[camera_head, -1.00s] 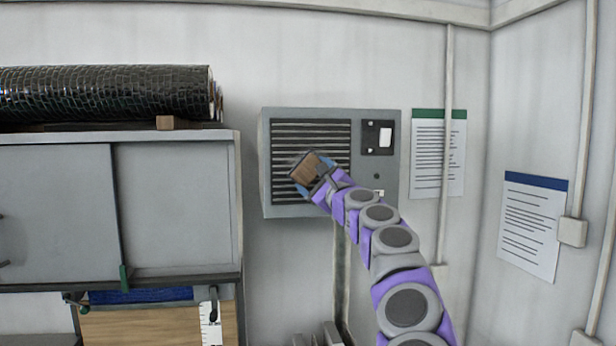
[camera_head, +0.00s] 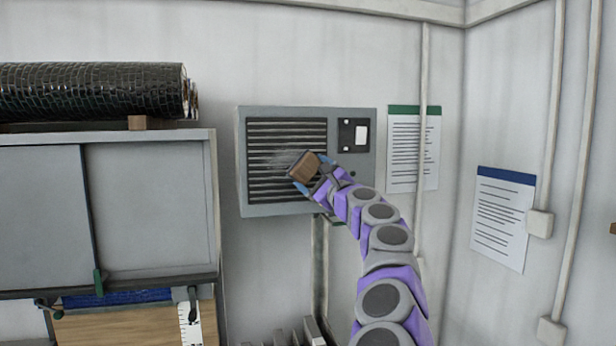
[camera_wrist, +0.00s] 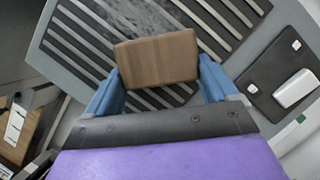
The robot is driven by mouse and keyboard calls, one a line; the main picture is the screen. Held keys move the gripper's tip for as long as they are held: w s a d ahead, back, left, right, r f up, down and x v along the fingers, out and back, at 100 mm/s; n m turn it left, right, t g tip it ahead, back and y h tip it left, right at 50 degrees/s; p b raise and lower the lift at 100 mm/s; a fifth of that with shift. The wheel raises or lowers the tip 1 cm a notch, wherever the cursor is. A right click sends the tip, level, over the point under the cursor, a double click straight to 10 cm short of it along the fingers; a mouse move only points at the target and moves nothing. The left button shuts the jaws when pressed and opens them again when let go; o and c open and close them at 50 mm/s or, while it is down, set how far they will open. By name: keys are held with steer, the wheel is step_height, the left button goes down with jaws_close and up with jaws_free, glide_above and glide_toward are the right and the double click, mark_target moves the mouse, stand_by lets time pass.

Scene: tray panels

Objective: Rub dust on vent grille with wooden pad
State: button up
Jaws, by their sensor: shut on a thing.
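A grey wall unit holds the dark slatted vent grille (camera_head: 262,185) in the head view. A pale smear of dust (camera_head: 287,160) shows on the slats left of and above the pad. My gripper (camera_head: 310,173) is shut on the wooden pad (camera_head: 303,167), a brown block in front of the right part of the grille. In the wrist view the pad (camera_wrist: 157,60) sits between my two blue fingers, with the grille slats (camera_wrist: 75,42) behind it and dust (camera_wrist: 140,15) above it. I cannot tell whether the pad touches the slats.
A white switch on a dark plate (camera_head: 347,148) is right of the grille. Paper notices (camera_head: 412,125) hang further right, beside wall conduits. A grey cabinet (camera_head: 150,200) with a dark roll (camera_head: 90,92) on top stands at the left.

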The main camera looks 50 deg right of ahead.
steer(key=s+d, duration=0.2)
steer(key=d, duration=0.1)
stand_by(0.4)
steer(key=shift+w+a, duration=0.1)
steer(key=shift+a, duration=0.05)
